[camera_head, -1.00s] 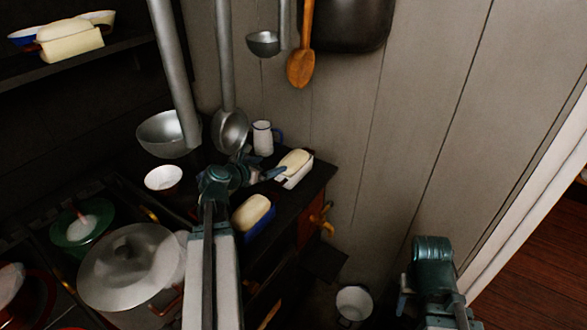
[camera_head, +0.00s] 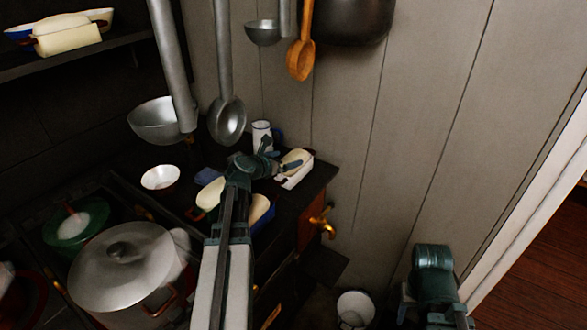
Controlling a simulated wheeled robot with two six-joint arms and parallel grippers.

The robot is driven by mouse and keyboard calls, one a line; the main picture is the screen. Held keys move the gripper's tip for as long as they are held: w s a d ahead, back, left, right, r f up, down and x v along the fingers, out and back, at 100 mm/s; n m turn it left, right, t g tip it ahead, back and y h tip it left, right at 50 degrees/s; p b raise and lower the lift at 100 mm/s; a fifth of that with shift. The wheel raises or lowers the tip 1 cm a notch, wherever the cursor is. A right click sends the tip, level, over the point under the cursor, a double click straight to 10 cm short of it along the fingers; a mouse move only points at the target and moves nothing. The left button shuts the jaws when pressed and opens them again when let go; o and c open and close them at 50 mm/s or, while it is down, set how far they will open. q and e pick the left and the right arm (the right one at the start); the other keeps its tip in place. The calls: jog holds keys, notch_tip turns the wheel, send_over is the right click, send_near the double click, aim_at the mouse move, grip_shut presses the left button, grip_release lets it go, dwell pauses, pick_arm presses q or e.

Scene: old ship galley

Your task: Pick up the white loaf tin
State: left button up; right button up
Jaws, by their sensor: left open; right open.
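The white loaf tin (camera_head: 293,182) stands at the right end of the dark worktop near the wall, with a pale loaf in it. My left gripper (camera_head: 280,156) is open at the tin's left end. One finger overlaps the loaf in the picture; I cannot tell whether it touches. Part of the tin's left side is hidden by the gripper. My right gripper (camera_head: 405,298) is open, low at the right, far from the tin.
A white mug (camera_head: 261,134) stands just behind the gripper. A blue tin (camera_head: 263,213) with a loaf is partly hidden behind my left arm. A white bowl (camera_head: 160,178) and a large lidded pot (camera_head: 120,268) are left. Ladles (camera_head: 228,122) hang above.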

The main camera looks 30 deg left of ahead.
aim_at(293, 157)
pick_arm(q)
jog(key=b+x, duration=0.1)
jog(key=x, duration=0.3)
jog(key=shift+w+d+f+b, duration=0.1)
jog(key=shift+w+d+b, duration=0.1)
jog(key=shift+w+b, duration=0.15)
jog(key=shift+s, duration=0.1)
jog(key=shift+c, duration=0.4)
grip_shut()
